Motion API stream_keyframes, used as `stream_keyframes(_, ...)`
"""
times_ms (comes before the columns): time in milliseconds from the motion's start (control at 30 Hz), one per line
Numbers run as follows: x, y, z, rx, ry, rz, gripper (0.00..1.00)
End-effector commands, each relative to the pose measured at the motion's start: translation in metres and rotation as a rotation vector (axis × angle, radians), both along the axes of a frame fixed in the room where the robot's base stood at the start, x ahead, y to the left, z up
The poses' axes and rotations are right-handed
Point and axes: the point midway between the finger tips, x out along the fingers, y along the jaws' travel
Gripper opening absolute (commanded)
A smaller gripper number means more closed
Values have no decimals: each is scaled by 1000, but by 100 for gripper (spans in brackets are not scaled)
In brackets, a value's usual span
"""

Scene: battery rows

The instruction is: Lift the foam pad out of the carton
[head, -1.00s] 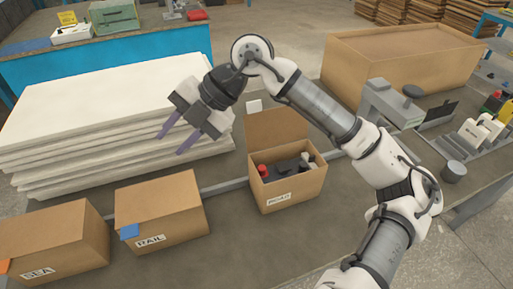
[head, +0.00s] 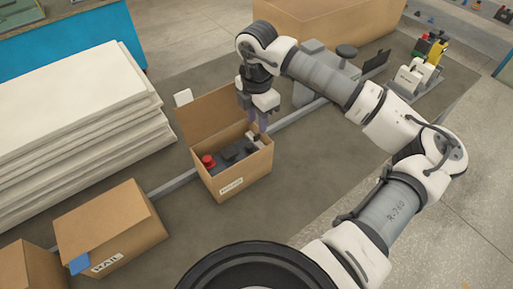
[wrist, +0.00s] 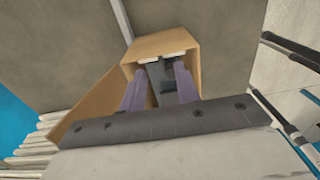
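The open carton (head: 234,183) stands on the worktop with its lid flap raised at the back. Dark grey contents (head: 233,154) lie inside, with a red round piece (head: 208,161) at the left. I cannot tell which dark part is the foam pad. My gripper (head: 258,130) points down at the right side of the carton, its fingertips at about the opening. In the wrist view the two purple fingers are apart, with a dark grey block (wrist: 162,76) showing between them. Small white pieces (wrist: 176,55) lie near the carton's far wall. I cannot see contact.
A closed carton marked RAIL (head: 108,226) and another closed carton (head: 22,270) stand at front left. A stack of white boards (head: 75,105) lies at left. Worktop right of the carton is clear.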

Motion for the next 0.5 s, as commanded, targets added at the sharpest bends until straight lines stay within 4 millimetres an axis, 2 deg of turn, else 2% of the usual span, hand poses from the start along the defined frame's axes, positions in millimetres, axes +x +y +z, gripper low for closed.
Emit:
stream_keyframes(167,-1,1,-10,2,2,0,32)
stream_keyframes(500,-2,1,-52,2,0,1,32)
